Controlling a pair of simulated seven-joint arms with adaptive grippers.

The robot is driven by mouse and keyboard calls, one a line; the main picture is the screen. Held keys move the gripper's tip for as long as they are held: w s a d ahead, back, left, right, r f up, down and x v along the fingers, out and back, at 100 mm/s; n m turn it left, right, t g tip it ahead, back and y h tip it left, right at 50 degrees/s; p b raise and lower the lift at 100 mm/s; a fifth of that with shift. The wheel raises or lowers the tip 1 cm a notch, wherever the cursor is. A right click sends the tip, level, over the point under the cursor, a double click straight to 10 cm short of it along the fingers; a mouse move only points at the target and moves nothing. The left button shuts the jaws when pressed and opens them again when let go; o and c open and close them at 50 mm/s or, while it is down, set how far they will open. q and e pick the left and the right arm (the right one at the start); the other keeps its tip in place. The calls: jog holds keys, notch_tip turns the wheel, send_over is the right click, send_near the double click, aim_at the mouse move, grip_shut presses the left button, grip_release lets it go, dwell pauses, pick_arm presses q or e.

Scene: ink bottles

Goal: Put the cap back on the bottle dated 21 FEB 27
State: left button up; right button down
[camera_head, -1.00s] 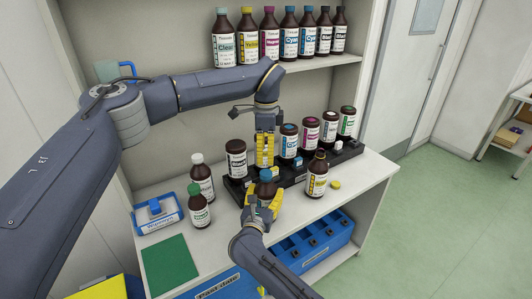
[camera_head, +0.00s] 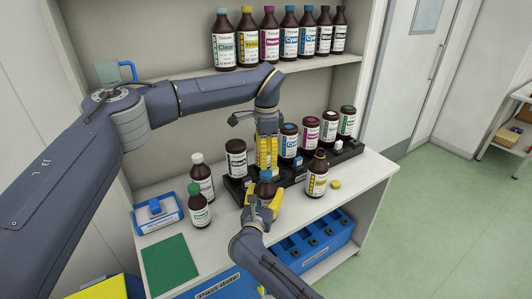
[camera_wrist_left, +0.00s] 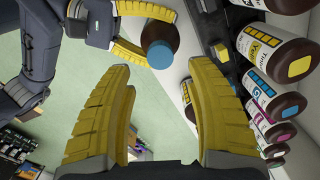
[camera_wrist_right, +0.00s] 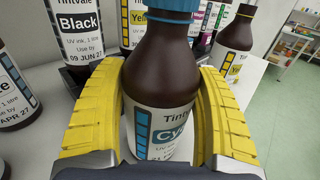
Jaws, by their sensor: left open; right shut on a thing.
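A brown bottle with a Cyan label (camera_wrist_right: 165,125) is held upright in my right gripper (camera_head: 262,203), which is shut around its body. A brown bottle with a yellow label (camera_head: 317,177) stands on the bench to the right without a visible cap. A yellow cap (camera_head: 335,184) lies beside it.
A black rack (camera_head: 296,172) holding several inverted bottles stands behind the grippers. White-capped (camera_head: 202,176) and green-capped (camera_head: 198,206) bottles stand at left. A blue wipes box (camera_head: 158,213) and green mat (camera_head: 170,262) are further left. A shelf of bottles (camera_head: 278,65) is above.

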aim_at(266, 172)
pick_arm(q)
jog(key=shift+f, duration=3.3)
